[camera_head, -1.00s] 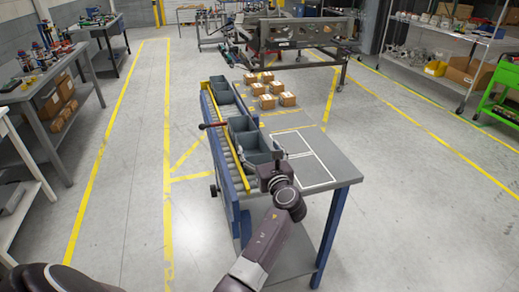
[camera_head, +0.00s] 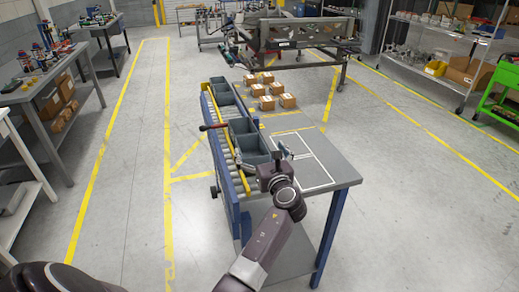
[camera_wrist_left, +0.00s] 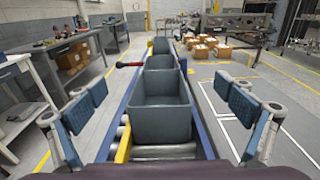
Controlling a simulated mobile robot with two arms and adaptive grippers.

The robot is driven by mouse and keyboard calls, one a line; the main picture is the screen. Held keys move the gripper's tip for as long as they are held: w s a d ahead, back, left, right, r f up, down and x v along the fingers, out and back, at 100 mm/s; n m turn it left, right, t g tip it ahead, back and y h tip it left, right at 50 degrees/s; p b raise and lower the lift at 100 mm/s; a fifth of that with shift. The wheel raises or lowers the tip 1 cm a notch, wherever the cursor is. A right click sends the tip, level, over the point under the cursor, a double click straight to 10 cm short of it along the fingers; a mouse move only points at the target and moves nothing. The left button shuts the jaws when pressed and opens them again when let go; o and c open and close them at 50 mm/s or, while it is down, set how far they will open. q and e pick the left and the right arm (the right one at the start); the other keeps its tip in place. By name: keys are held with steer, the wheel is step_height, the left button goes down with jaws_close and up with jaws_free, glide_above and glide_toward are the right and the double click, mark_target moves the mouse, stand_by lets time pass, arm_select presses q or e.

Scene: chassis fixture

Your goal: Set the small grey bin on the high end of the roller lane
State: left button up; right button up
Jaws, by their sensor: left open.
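A grey bin (camera_head: 251,146) sits on the roller lane (camera_head: 227,165), nearest to me. In the left wrist view this bin (camera_wrist_left: 160,122) is upright with its open top showing, and it looks empty. Two more grey bins stand behind it in a row, a middle one (camera_wrist_left: 160,84) and a far one (camera_wrist_left: 160,46). My left gripper (camera_head: 266,160) is open at the near end of the nearest bin. In the left wrist view its blue-padded fingers stand to either side, apart from the bin walls. My right gripper is not in view.
A yellow rail (camera_head: 228,135) runs along the lane, and a red-handled lever (camera_head: 213,126) sticks out left.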

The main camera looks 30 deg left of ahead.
arm_select(q)
steer(key=f+v, duration=0.1)
steer(key=v, duration=1.1)
steer(key=shift+r, duration=0.45)
steer(key=d+f+n+h, duration=0.1)
steer(key=d+f+h, duration=0.2)
steer(key=f, duration=0.7)
steer(key=d+f+h, duration=0.2)
steer(key=f, duration=0.8)
steer(key=s+d+f+n+g+h, duration=0.25)
steer(key=s+f, duration=0.35)
steer(key=f, duration=0.5)
steer(key=s+d+f+n+g+h, duration=0.1)
steer(key=s+d+f+n+h, duration=0.3)
steer(key=f, duration=0.7)
steer(key=s+f+n+g, duration=0.2)
steer(key=s+f+n, duration=0.2)
steer(key=s+f, duration=0.55)
steer(key=s+f+n+g, duration=0.2)
steer(key=s+f+n, duration=0.3)
steer(key=s, duration=0.8)
steer(key=s+a+f+n+g, duration=0.1)
steer(key=s+f+n, duration=0.2)
steer(key=s, duration=0.6)
steer(key=s+a+f+n+g+h, duration=0.1)
steer(key=s+a+f+n, duration=0.1)
steer(key=s, duration=0.7)
steer(key=shift+s+a+f+n+g, duration=0.3)
steer(key=shift+f+n, duration=0.45)
steer(key=shift+n, duration=0.4)
